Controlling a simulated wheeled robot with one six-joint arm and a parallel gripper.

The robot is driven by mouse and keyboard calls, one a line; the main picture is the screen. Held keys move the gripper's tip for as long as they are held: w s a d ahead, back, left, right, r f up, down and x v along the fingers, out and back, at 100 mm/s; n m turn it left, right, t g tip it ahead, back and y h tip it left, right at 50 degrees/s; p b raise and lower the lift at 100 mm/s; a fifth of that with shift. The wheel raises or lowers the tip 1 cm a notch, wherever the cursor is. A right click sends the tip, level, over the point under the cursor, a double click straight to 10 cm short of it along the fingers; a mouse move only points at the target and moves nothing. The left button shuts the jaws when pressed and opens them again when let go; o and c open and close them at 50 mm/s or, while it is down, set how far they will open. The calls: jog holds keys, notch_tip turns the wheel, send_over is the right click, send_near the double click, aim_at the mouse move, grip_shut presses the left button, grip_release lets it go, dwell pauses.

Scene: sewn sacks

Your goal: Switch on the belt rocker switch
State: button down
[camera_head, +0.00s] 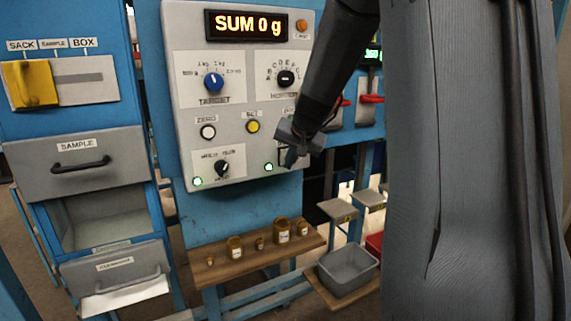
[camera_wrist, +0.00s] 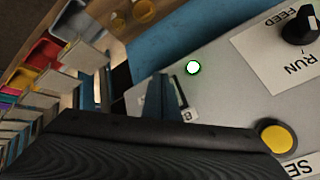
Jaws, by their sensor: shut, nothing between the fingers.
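My gripper (camera_head: 291,158) is shut and empty at the lower right of the grey control panel (camera_head: 236,181). Its dark fingertips also show in the wrist view (camera_wrist: 163,97), close over the panel face.
The panel holds a yellow button (camera_head: 253,126), a white button (camera_head: 208,132), a black knob (camera_head: 222,168) and a blue target knob (camera_head: 213,82). The display (camera_head: 246,25) reads "SUM 0 g". A wooden shelf (camera_head: 217,270) with several jars and a grey bin (camera_head: 347,270) stand below.

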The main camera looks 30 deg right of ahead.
jog(key=shift+s, duration=0.1)
jog(key=shift+s+b, duration=0.3)
jog(key=shift+s, duration=0.35)
jog(key=shift+s+r, duration=0.1)
jog(key=shift+s+d+r+b, duration=0.1)
jog(key=shift+s+b, duration=0.15)
jog(key=shift+s, duration=0.55)
jog(key=shift+s+a+r+b, duration=0.1)
jog(key=shift+s+b, duration=0.15)
jog(key=shift+s, duration=0.55)
jog(key=shift+s+d+r+b, duration=0.1)
jog(key=shift+s+b, duration=0.15)
jog(key=shift+s, duration=0.55)
jog(key=s+a+f+n+g, duration=0.6)
jog(key=s+a+f+n, duration=0.2)
jog(key=s+a+f, duration=0.9)
jog(key=s, duration=0.3)
jog(key=shift+s+f+y, duration=0.15)
jog(key=shift+s+y, duration=0.15)
jog(key=shift+a, duration=0.1)
